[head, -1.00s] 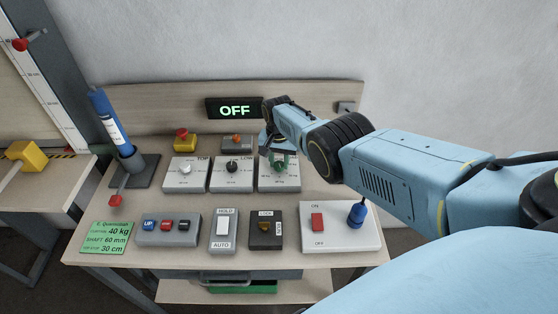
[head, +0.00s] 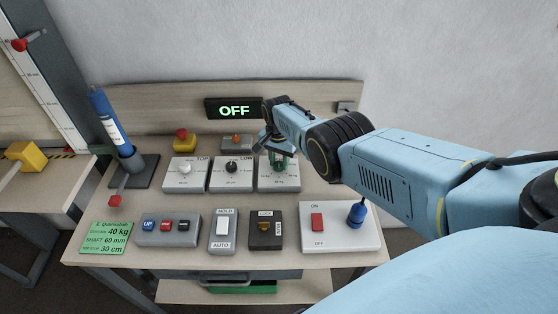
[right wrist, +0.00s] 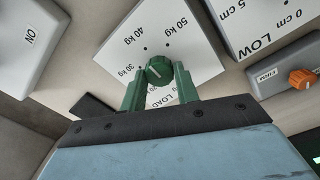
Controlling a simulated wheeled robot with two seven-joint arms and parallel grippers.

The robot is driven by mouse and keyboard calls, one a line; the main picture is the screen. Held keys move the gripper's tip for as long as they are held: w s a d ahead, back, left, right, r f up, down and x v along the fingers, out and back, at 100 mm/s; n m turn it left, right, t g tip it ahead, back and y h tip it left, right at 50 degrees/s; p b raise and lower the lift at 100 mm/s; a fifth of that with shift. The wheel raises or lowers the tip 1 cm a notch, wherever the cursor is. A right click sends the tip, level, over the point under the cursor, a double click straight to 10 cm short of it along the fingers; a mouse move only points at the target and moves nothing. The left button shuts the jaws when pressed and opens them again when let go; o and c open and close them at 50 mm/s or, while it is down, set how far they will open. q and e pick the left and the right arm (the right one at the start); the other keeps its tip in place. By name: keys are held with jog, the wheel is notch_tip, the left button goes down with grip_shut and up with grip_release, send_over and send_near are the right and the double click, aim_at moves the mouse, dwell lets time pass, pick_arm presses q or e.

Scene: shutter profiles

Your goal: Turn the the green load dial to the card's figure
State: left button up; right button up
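The green load dial (right wrist: 160,70) sits on a white-faced box (head: 279,183) at the right of the back row. Its scale reads 30, 40 and 50 kg in the right wrist view. Its pale pointer mark is towards the 30–40 kg side, but the exact reading is unclear. My right gripper (right wrist: 160,76) has its green fingers on either side of the dial, seemingly touching it; the gripper (head: 277,160) hides much of the dial in the head view. The green card (head: 107,238) at the front left shows 40 kg, 60 mm and 30 cm. My left gripper is not in view.
Two similar dial boxes, TOP (head: 184,183) and LOW (head: 231,183), stand left of the load box. An orange knob (head: 237,138) and red stop button (head: 183,139) are behind. A front row holds several switch boxes. The display (head: 233,109) reads OFF.

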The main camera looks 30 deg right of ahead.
aim_at(279, 163)
jog(key=o, duration=0.4)
jog(key=shift+r+p, duration=0.4)
jog(key=shift+r, duration=0.05)
notch_tip(279, 163, up, 7)
jog(key=p, duration=0.5)
jog(key=shift+w+r, duration=0.1)
jog(key=shift+r, duration=0.1)
jog(key=shift+a+r, duration=0.1)
jog(key=shift+r, duration=2.45)
